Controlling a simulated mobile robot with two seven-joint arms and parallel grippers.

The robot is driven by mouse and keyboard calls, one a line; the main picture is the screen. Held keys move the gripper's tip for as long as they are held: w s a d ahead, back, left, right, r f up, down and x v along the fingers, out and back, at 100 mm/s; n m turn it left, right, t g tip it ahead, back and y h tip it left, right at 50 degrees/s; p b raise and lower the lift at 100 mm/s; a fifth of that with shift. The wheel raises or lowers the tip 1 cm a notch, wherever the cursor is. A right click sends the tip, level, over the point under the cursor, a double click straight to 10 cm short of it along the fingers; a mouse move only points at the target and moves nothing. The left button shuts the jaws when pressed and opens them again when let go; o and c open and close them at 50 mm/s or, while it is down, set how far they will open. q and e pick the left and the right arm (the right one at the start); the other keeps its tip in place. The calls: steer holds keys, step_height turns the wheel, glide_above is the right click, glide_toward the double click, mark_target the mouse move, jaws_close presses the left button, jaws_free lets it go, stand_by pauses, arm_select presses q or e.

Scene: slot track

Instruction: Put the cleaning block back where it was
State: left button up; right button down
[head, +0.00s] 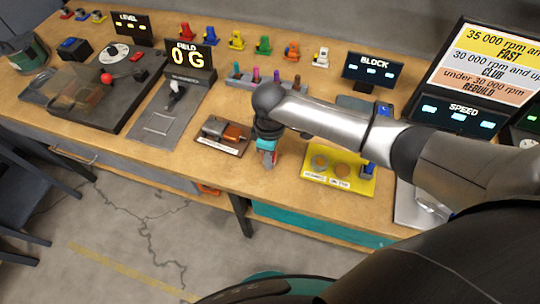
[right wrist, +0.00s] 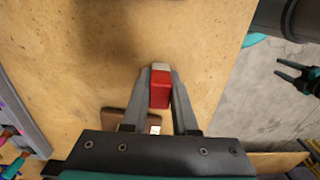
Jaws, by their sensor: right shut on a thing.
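My right gripper (head: 267,153) is shut on a small block, red with a pale end. The block (right wrist: 160,88) shows between the two fingers in the right wrist view and seems to be held above the wooden table. In the head view its red part is small below the gripper. A dark tray (head: 207,146) with a grey and an orange-brown piece lies just left of the gripper. The tray's brown edge (right wrist: 114,118) shows beside the fingers in the right wrist view. My left gripper (right wrist: 286,70) seems to be the dark two-pronged shape over the floor, prongs apart.
A yellow board (head: 345,186) with two round discs lies right of the gripper. A rack (head: 240,80) with coloured pegs stands behind. A grey plate with a lever (head: 160,125) lies further left. The BLOCK display (head: 369,69) stands at the back. The table's front edge is close.

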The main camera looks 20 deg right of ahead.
steer(key=shift+f, duration=0.15)
steer(key=c, duration=0.7)
jaws_free()
step_height(320, 180, up, 12)
steer(key=shift+r+p, duration=0.2)
steer(key=shift+p, duration=1.05)
